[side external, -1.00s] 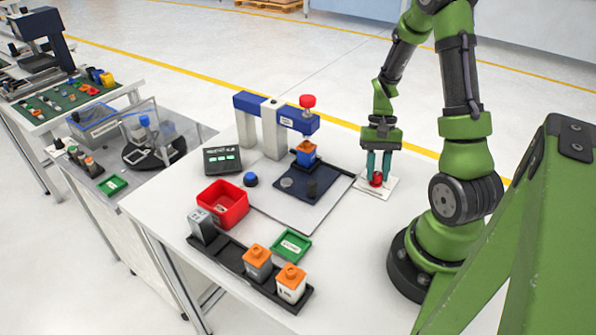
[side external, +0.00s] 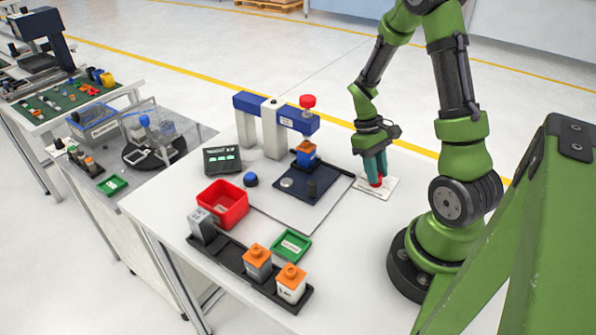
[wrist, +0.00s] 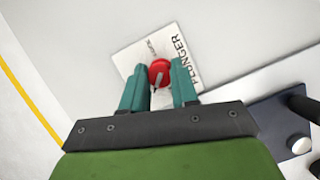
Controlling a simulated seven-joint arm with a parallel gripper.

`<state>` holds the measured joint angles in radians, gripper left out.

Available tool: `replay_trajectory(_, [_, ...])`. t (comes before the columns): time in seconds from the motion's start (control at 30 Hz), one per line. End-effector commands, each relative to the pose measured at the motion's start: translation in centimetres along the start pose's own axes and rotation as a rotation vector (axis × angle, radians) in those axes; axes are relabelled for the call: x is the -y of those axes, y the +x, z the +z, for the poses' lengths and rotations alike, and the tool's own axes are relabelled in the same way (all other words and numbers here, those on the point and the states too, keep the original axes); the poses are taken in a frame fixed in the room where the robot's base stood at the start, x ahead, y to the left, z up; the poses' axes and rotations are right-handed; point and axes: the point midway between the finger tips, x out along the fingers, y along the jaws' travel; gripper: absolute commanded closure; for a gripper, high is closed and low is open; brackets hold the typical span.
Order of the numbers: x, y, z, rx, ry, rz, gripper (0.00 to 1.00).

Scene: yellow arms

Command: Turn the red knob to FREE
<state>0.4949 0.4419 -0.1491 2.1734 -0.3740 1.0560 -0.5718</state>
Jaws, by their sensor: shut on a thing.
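The red knob (side external: 376,182) sits on a white label plate (side external: 388,188) at the right of the table. In the wrist view the knob (wrist: 158,70) is round, with a grey pointer mark, and the plate reads PLUNGER beside it. A smaller word on the plate is too small to read, and I cannot make out FREE. My gripper (side external: 375,174) comes down over the knob with its teal fingers on either side, shut on it. The fingers also show in the wrist view (wrist: 160,78), and they hide parts of the plate.
Left of the knob is a dark blue base plate (side external: 325,187) under a press with a blue beam (side external: 248,104) and red top. A red bin (side external: 222,203), a green tray (side external: 291,246) and a black rack (side external: 229,259) stand farther left and forward. The table in front of the knob is clear.

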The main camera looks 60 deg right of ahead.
Motion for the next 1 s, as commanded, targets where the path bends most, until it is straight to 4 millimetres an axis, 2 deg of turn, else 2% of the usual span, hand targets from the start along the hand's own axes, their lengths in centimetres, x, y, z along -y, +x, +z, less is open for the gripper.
replay_trajectory(0.6, [-0.02, -0.01, -0.11, -0.004, -0.039, 0.017, 1.00])
replay_trajectory(0.63, [-0.02, -0.01, -0.11, -0.004, -0.039, 0.017, 0.67])
replay_trajectory(0.77, [-0.01, -0.01, -0.08, -0.003, -0.037, 0.016, 0.47])
replay_trajectory(1.0, [0.01, 0.00, -0.04, -0.002, -0.035, 0.015, 0.46])
